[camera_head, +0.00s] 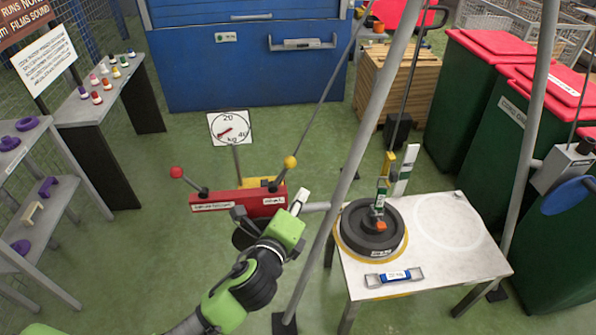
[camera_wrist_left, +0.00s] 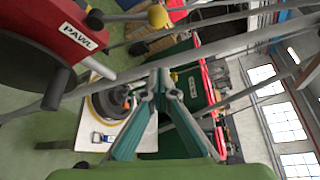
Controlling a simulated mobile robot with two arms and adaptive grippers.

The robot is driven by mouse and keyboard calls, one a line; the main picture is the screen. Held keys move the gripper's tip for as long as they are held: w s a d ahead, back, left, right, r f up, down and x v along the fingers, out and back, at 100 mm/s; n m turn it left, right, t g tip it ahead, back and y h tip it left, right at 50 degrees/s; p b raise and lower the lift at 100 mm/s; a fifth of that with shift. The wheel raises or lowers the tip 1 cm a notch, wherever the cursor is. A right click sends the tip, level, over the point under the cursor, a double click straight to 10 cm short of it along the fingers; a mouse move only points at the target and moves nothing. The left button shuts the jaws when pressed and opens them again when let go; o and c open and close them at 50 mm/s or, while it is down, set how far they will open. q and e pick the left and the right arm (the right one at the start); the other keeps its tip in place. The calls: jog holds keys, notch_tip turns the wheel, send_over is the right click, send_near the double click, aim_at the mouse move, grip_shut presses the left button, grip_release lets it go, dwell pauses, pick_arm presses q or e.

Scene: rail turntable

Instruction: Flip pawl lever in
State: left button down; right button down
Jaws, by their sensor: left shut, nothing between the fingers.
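The pawl lever, a dark rod with a yellow ball knob (camera_head: 290,162), stands at the right end of a red winch housing (camera_head: 237,199). The yellow knob (camera_wrist_left: 158,16) also shows at the top of the left wrist view, near the PAWL label (camera_wrist_left: 76,36). A second lever with a red knob (camera_head: 176,172) is at the housing's left end. My left gripper (camera_head: 300,202) is in front of and below the yellow knob, apart from it. In the left wrist view its fingers (camera_wrist_left: 158,78) are shut with nothing between them. My right gripper is not in view.
Grey tripod legs (camera_head: 344,160) rise close to the right of my left gripper. A white table (camera_head: 450,262) beyond them holds dark round weights (camera_head: 372,240) and a blue-labelled handle (camera_head: 394,277). A dial scale (camera_head: 230,128) stands behind the winch. Shelves (camera_head: 45,210) are at left.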

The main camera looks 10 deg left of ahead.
aim_at(282, 173)
pick_arm(q)
jog(key=w+a+p, duration=0.2)
jog(key=w+p, duration=0.1)
jog(key=w, duration=0.5)
jog(key=shift+w+a+f+p, duration=0.15)
jog(key=shift+w+a+p, duration=0.15)
jog(key=shift+w, duration=0.1)
jog(key=s+a+r+n+t+b, duration=0.1)
jog(key=a+n+t+b, duration=0.2)
jog(key=a+n+b, duration=0.2)
jog(key=s+a+n+t+b, duration=0.2)
jog(key=a+n+b, duration=0.2)
jog(key=b, duration=0.6)
jog(key=shift+s+a+r+n+t+b, duration=0.3)
jog(key=shift+a+r+n+t, duration=0.1)
jog(key=shift+n, duration=1)
